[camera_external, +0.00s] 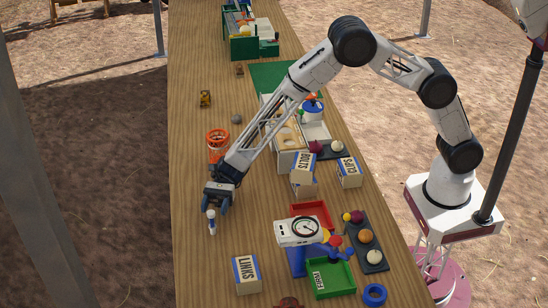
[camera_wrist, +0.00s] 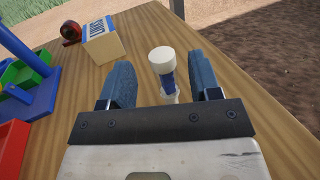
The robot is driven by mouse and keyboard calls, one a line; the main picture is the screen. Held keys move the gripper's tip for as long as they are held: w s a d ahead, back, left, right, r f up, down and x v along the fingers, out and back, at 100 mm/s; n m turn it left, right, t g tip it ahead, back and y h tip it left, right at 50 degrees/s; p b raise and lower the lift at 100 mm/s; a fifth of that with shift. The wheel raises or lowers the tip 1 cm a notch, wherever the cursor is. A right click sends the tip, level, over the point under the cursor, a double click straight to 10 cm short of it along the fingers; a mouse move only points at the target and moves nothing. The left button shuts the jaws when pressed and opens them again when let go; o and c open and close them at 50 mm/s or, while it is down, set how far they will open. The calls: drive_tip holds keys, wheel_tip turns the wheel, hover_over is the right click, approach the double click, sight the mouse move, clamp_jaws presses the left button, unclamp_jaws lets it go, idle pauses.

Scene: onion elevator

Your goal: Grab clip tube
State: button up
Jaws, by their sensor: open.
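The clip tube (camera_external: 211,222), a small white tube with a blue band, stands on the wooden table near its left edge. In the wrist view the tube (camera_wrist: 163,72) shows its white round cap and blue band between my two blue fingers, nearer the right one. My gripper (camera_external: 217,203) is open and points down at the tube. In the wrist view my gripper (camera_wrist: 165,85) has visible space on the left of the tube and a narrower gap on the right. Its lower end is partly hidden, so I cannot tell whether a finger touches it.
The LINKS box (camera_external: 246,274) stands toward the front. An orange basket (camera_external: 217,140) is just behind my gripper. A scale (camera_external: 298,232), a red tray (camera_external: 328,212) and a green tray (camera_external: 343,283) are to the right. BOLTS (camera_external: 303,168) and CLIPS (camera_external: 349,173) boxes stand farther back.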

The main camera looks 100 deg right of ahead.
sight(210, 216)
drive_tip(key=shift+x, duration=2.45)
drive_tip(key=shift+w+r, duration=0.15)
drive_tip(key=shift+d, duration=0.1)
drive_tip(key=c, duration=1)
drive_tip(key=shift+r, duration=0.15)
drive_tip(key=s+d+r, duration=0.1)
drive_tip(key=s+r, duration=0.1)
drive_tip(key=s, duration=0.6)
drive_tip(key=s+d+r, duration=0.1)
drive_tip(key=s+r, duration=0.1)
drive_tip(key=s, duration=0.6)
drive_tip(key=shift+d+r, duration=0.2)
drive_tip(key=shift+r, duration=0.1)
